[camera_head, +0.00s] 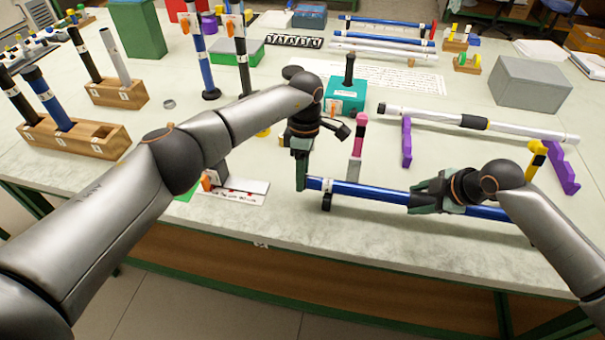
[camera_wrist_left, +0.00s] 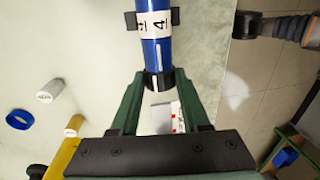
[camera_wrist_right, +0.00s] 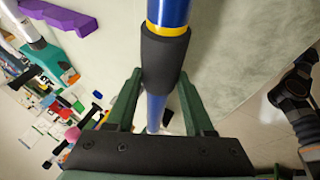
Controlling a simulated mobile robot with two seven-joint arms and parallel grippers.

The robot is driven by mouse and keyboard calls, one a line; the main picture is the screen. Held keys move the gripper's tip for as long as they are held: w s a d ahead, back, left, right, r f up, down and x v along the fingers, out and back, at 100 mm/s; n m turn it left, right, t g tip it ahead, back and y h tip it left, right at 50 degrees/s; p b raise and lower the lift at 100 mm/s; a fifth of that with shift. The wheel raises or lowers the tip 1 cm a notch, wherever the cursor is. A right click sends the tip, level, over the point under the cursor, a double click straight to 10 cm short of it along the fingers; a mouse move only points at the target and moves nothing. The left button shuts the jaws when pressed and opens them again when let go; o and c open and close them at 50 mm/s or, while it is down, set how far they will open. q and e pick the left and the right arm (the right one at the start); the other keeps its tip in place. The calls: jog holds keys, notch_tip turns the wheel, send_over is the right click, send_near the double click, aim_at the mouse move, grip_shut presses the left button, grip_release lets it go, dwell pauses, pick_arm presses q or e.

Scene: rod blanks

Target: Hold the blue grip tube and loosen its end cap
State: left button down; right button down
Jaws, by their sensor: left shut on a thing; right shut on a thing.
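The blue grip tube (camera_head: 370,192) lies level near the table's front edge, with a white label marked 4 (camera_wrist_left: 154,24) close to its left end. My left gripper (camera_wrist_left: 158,80) is shut on the black end cap (camera_wrist_left: 160,84) at that end; a white line runs down the tube and cap. My right gripper (camera_head: 420,197) is shut around the tube at its black sleeve (camera_wrist_right: 163,60), beside a yellow band (camera_wrist_right: 167,29). Part of the sleeve is hidden by the right fingers in the head view. A small black support (camera_head: 327,201) stands under the tube near the label.
Purple holders (camera_head: 406,143) carry a white tube (camera_head: 445,118) farther back. A teal block (camera_head: 346,95) stands behind my left gripper. Wooden racks with rods (camera_head: 75,137) stand at left; a grey box (camera_head: 530,84) is at right.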

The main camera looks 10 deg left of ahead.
dwell(0.3)
pick_arm(q)
jog(key=shift+c, duration=1.8)
grip_release()
notch_tip(320, 180, up, 12)
jog(key=w, duration=0.1)
jog(key=shift+w, duration=0.3)
